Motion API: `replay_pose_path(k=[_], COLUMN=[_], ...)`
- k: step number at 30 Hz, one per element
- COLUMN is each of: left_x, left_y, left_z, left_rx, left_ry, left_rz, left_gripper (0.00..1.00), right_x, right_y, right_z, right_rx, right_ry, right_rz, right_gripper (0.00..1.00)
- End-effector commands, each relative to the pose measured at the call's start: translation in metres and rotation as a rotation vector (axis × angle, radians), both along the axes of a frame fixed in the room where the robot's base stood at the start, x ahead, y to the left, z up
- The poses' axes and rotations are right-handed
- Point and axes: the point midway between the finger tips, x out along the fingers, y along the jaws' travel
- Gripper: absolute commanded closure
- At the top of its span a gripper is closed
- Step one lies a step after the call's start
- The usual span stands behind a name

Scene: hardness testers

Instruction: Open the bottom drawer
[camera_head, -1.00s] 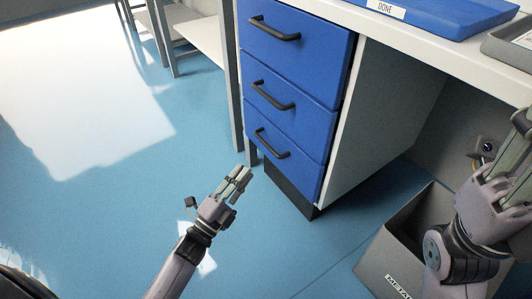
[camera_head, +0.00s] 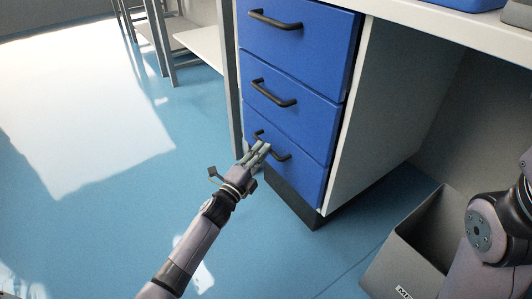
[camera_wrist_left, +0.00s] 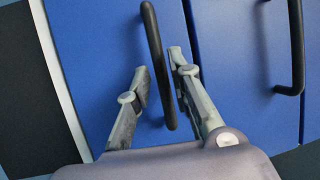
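The bottom drawer (camera_head: 308,180) is the lowest of three blue drawers in the white cabinet. It is closed. Its black bar handle (camera_head: 284,156) is partly hidden by my left gripper (camera_head: 262,147). In the left wrist view the handle (camera_wrist_left: 151,30) runs down between the two fingers of my left gripper (camera_wrist_left: 160,68). The fingers are apart, with the handle close to the right finger; I cannot tell whether they touch. My right arm is at the right edge of the head view; its gripper is out of the picture.
The middle drawer (camera_head: 290,106) and top drawer (camera_head: 300,45) above are closed, each with a black handle. A grey bin (camera_head: 405,250) stands on the floor right of the cabinet. The blue floor (camera_head: 110,225) in front is clear. A grey table leg stands left of the drawers.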

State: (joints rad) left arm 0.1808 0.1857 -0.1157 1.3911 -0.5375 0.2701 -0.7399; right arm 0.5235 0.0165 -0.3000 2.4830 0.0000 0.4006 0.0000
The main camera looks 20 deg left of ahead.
Motion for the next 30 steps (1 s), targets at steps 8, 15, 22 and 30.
replay_pose_path(k=[8,15,22,30], left_x=[0.025,0.026,0.026,0.026], left_y=[-0.007,-0.007,-0.007,-0.007], left_z=[0.004,0.005,0.005,0.005], left_rx=[0.001,0.000,0.000,-0.001], left_ry=[-0.001,0.000,0.000,0.000], left_rz=[-0.001,0.000,0.000,0.000], left_gripper=[0.80,0.80,0.92,1.00], right_x=[-0.012,-0.013,-0.013,-0.013], right_y=[0.001,0.001,0.001,0.001], right_z=[0.002,0.003,0.003,0.003], right_rx=[-0.002,-0.002,-0.002,-0.002], right_ry=[-0.038,-0.040,-0.041,-0.041], right_rz=[-0.002,-0.002,-0.002,-0.002], right_gripper=[0.60,0.60,0.60,0.60])
